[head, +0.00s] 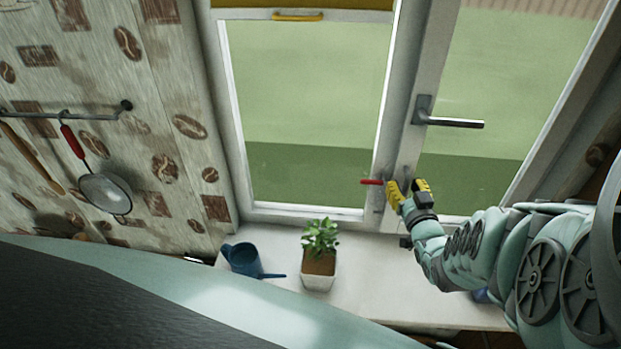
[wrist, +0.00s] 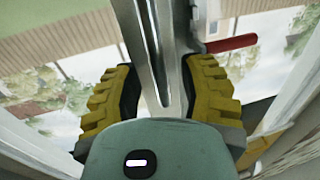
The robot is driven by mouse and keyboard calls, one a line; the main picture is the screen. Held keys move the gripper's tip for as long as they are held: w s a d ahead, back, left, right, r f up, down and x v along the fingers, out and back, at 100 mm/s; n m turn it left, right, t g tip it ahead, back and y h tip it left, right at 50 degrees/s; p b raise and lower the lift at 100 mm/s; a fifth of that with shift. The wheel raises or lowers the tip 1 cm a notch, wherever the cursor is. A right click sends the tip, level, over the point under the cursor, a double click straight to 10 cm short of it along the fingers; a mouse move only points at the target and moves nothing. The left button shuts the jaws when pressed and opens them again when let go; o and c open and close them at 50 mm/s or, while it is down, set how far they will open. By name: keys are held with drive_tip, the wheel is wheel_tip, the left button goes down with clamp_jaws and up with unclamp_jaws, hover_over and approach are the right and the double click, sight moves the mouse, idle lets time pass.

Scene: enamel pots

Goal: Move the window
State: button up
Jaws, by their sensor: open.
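The window (head: 310,211) has a pale frame around a large glass pane, and it looks shut. A red handle (head: 371,182) sticks out low at its right side; it also shows in the wrist view (wrist: 232,43). My gripper (head: 407,188) has yellow fingers and is open just right of the red handle. In the wrist view my gripper (wrist: 163,75) has one finger on each side of a grey upright frame part (wrist: 150,40). I cannot tell whether the fingers touch it. The red handle lies outside the fingers, beyond the right one.
A second glazed panel with a grey lever handle (head: 450,122) stands to the right. On the sill (head: 375,270) are a potted plant (head: 319,272) and a blue watering can (head: 245,260). A strainer (head: 105,193) hangs on the left wall. A yellow blind (head: 298,16) is at the top.

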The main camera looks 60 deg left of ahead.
drive_tip(key=shift+s+a, duration=0.1)
clamp_jaws()
idle(0.4)
